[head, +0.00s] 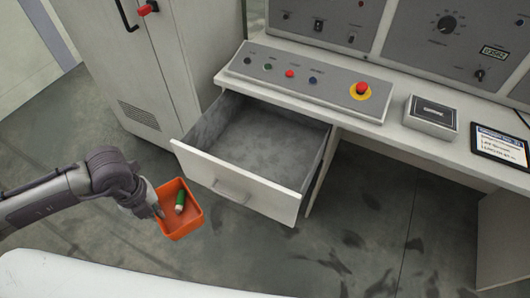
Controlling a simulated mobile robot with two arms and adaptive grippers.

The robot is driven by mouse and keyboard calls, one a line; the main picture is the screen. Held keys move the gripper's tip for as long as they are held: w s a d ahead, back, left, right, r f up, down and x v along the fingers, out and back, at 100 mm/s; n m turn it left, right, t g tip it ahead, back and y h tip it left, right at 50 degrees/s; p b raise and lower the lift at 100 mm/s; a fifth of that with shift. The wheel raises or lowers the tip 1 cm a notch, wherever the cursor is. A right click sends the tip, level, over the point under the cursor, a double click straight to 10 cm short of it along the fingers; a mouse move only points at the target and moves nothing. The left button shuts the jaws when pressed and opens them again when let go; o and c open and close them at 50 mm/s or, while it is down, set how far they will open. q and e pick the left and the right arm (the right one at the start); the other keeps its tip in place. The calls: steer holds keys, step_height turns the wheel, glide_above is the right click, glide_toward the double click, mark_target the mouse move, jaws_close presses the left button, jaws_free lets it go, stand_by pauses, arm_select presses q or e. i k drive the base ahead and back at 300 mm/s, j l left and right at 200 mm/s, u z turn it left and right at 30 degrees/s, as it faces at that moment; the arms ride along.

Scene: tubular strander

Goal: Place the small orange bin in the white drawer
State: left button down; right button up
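The small orange bin (183,222) is in the air at the left, in front of the white drawer's left front corner. A green and white cylindrical item lies inside it. My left gripper (155,208) is at the bin's left wall, and its fingers appear to be closed over that wall. The white drawer (232,187) is pulled open below the desk top, and its grey inside looks empty. The bin is outside the drawer, to the left of its front panel. My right gripper does not show.
The control desk carries a button panel with a red emergency stop (361,89), a small grey box (430,116) and a tablet (500,145). A tall grey cabinet (150,60) stands left of the drawer. The floor in front of the drawer is clear.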

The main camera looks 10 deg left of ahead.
mark_target(258, 150)
steer(key=i+l, duration=0.25)
steer(key=i, duration=0.2)
steer(key=i+l, duration=0.25)
steer(key=i, duration=0.25)
